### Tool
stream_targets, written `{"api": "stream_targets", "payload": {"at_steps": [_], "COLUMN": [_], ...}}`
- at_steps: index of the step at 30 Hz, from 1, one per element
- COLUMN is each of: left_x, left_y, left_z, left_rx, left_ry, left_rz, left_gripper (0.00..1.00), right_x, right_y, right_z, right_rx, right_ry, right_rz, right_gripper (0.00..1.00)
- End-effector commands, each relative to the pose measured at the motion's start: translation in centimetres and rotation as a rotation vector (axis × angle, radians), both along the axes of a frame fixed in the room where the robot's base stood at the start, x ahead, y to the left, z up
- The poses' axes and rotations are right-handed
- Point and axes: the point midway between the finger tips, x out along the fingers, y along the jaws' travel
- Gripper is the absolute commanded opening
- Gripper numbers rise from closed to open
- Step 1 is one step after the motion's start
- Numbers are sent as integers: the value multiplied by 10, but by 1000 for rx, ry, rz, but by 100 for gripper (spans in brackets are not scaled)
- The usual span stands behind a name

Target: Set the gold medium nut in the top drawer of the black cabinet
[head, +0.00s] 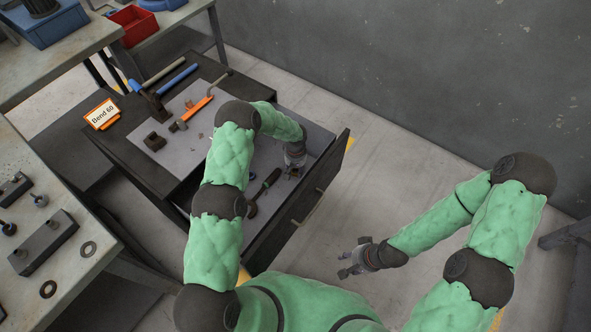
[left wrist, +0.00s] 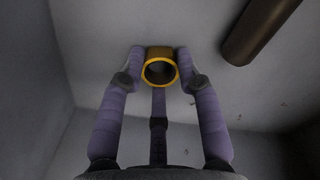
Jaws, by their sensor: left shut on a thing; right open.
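The gold medium nut (left wrist: 161,70) shows in the left wrist view as a gold ring between the fingertips of my left gripper (left wrist: 160,72). Its open end faces the camera. In the head view my left gripper (head: 293,172) reaches down inside the open drawer (head: 312,200) of the black cabinet (head: 150,178); the nut is too small to make out clearly there. The nut looks close to the pale drawer floor, but I cannot tell whether it touches. My right gripper (head: 352,268) is open and empty, outside the drawer to its right.
A dark-handled tool (head: 264,192) lies in the drawer near my left gripper; a dark brown rod (left wrist: 268,28) shows in the left wrist view. A hammer (head: 150,105) and other tools lie on the cabinet top beside an orange-framed sign (head: 102,114). Workbenches stand at left. Floor at right is clear.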

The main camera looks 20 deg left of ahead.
Motion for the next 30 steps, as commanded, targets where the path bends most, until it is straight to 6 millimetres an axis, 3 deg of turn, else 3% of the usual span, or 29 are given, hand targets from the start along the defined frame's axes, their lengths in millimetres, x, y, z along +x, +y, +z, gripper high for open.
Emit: {"api": "stream_targets", "payload": {"at_steps": [1,3,16,30], "left_x": [0,0,0,1], "left_y": [0,0,0,0], "left_z": [-1,0,4,91], "left_rx": [0,0,0,-1], "left_ry": [0,0,0,-1], "left_rz": [0,0,0,0], "left_gripper": [43,58,58,58], "right_x": [0,0,0,0], "right_y": [0,0,0,0], "right_z": [-1,-1,4,29], "right_rx": [0,0,0,0], "right_ry": [0,0,0,0], "right_rz": [0,0,0,0], "right_gripper": [43,43,43,43]}}
